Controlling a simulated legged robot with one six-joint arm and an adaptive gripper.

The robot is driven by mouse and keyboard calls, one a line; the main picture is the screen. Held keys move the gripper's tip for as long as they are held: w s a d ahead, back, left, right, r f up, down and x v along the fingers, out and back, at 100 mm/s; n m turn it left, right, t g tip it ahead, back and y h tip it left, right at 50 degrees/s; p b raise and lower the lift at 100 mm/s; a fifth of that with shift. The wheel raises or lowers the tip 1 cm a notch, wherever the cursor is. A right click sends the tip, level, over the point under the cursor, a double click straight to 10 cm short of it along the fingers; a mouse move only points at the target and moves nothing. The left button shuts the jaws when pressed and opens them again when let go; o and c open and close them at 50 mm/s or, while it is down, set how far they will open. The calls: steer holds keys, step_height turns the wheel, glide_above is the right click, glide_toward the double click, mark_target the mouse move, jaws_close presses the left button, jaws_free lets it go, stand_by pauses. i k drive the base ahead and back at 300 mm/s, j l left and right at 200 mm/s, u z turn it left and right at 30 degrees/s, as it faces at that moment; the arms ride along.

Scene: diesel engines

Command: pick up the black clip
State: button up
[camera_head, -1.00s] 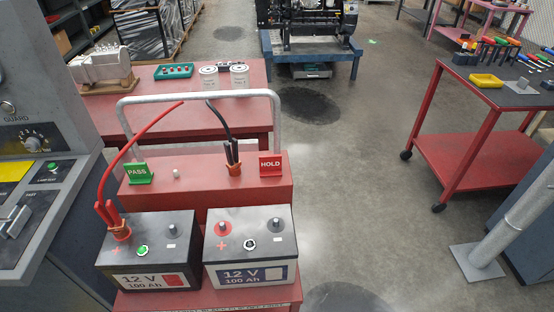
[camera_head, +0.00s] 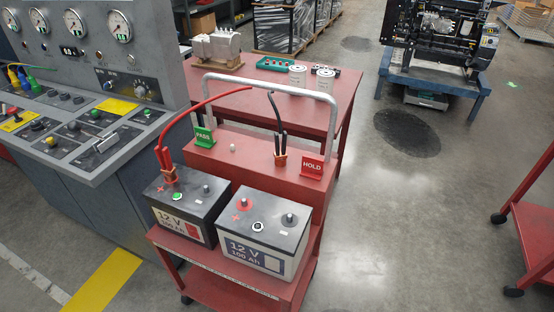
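The black clip (camera_head: 280,148) stands upright in a small orange-brown holder on the raised red shelf of the cart, left of the red HOLD sign (camera_head: 312,166). Its black cable rises behind it toward the grey handle bar. My gripper is not in view.
The red cart (camera_head: 229,267) stands beside a grey control console (camera_head: 92,135). A red table (camera_head: 262,88) is behind it. An engine on a blue stand (camera_head: 434,85) is at the back right. Open floor (camera_head: 420,215) lies right of the cart, up to another red cart (camera_head: 529,225).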

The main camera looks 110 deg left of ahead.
mark_target(278, 155)
steer(key=i+u, duration=0.25)
steer(key=u, duration=0.15)
steer(key=i+u, duration=0.45)
steer(key=u, duration=0.3)
steer(key=i+l+u, duration=0.15)
steer(key=u, duration=0.25)
steer(key=i+j+u, duration=0.2)
steer(key=i+u, duration=0.2)
steer(key=i+j+u, duration=0.1)
steer(key=i+u, duration=1.05)
steer(key=i+l+u, duration=0.15)
steer(key=u, duration=0.25)
steer(key=i+l+u, duration=0.35)
steer(key=i+u, duration=0.15)
steer(key=u, duration=0.25)
steer(key=i+u, duration=0.2)
steer(key=u, duration=0.15)
steer(key=i+u, duration=0.15)
steer(key=u, duration=0.25)
steer(key=i+l+u, duration=0.15)
steer(key=u, duration=0.25)
steer(key=i+l+u, duration=0.15)
steer(key=u, duration=0.2)
steer(key=i, duration=0.05)
